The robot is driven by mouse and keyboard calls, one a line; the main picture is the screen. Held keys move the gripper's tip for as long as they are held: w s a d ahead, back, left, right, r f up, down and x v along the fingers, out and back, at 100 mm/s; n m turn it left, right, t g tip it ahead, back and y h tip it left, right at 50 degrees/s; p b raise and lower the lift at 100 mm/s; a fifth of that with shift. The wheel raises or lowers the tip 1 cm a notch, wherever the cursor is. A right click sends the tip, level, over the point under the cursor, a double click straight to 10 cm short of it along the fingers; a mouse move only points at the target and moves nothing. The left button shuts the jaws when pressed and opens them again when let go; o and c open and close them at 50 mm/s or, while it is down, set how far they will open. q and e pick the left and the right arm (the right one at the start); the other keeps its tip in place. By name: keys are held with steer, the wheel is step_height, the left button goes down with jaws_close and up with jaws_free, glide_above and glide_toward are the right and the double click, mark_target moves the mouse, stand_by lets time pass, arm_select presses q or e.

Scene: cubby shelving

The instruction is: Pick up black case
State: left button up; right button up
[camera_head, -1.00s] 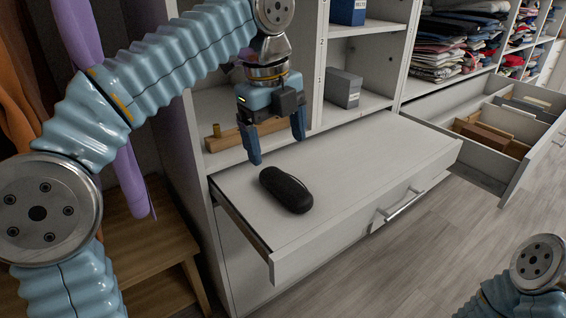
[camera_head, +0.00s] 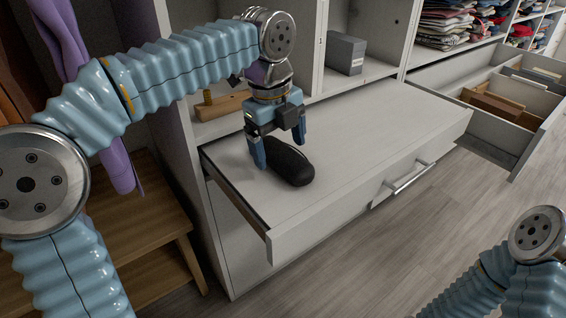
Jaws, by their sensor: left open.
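The black case (camera_head: 290,166) is a long rounded dark case lying on the white top of the pulled-out drawer (camera_head: 370,135). My left gripper (camera_head: 279,154) points down over the far left end of the case. Its fingers are apart, one at the left side of the case and one at the far right side. The gripper hides part of that end, and I cannot tell whether the fingers touch the case. Of my right arm only links show at the bottom right; its gripper is out of the picture.
A grey box (camera_head: 345,54) stands on the cubby shelf behind. A wooden piece (camera_head: 222,105) lies on the shelf left of the gripper. An open drawer with dividers (camera_head: 497,104) is at the right. A wooden step stool (camera_head: 150,215) stands at the left.

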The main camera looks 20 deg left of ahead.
arm_select(q)
steer(key=shift+d+f, duration=0.1)
steer(key=shift+f, duration=0.75)
steer(key=c, duration=1.2)
steer(key=shift+r, duration=0.1)
